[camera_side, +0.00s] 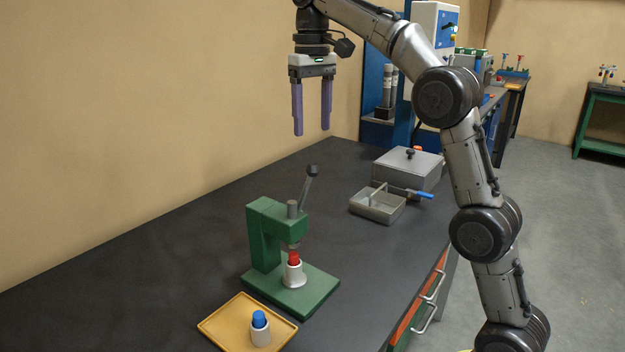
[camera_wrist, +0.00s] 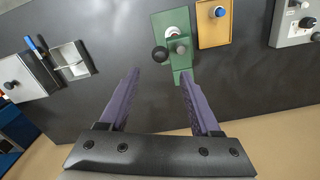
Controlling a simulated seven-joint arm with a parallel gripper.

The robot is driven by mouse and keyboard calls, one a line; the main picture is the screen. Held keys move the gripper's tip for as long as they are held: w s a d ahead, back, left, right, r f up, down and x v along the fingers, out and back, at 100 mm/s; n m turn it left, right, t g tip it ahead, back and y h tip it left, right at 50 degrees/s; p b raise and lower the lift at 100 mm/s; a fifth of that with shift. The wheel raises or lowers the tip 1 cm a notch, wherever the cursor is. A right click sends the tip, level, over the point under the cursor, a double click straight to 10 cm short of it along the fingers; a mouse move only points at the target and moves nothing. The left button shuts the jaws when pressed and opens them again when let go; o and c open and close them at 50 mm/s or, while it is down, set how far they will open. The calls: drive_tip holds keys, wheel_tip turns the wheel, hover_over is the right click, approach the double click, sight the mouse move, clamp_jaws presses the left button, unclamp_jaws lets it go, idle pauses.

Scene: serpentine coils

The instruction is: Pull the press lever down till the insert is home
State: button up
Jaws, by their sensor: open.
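The green press (camera_side: 266,232) stands on the dark bench in the side view, and it also shows from above in the wrist view (camera_wrist: 176,22). Its lever (camera_side: 306,188) points up and leans slightly right, with a dark knob on top; the knob (camera_wrist: 159,54) also shows in the wrist view. A red insert (camera_side: 294,258) sits on top of a white holder (camera_side: 294,274) under the ram, standing proud of it. My gripper (camera_side: 312,132) is open and empty, well above the bench and the press. In the wrist view my gripper (camera_wrist: 158,74) has its purple fingers spread apart, the press beyond them.
A yellow tray (camera_side: 218,326) holding a white piece with a blue top (camera_side: 260,328) lies in front of the press. Bench left of the press is clear.

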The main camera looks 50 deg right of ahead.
sight(306, 192)
wheel_tip(306, 192, down, 13)
idle(0.6)
clamp_jaws()
idle(1.3)
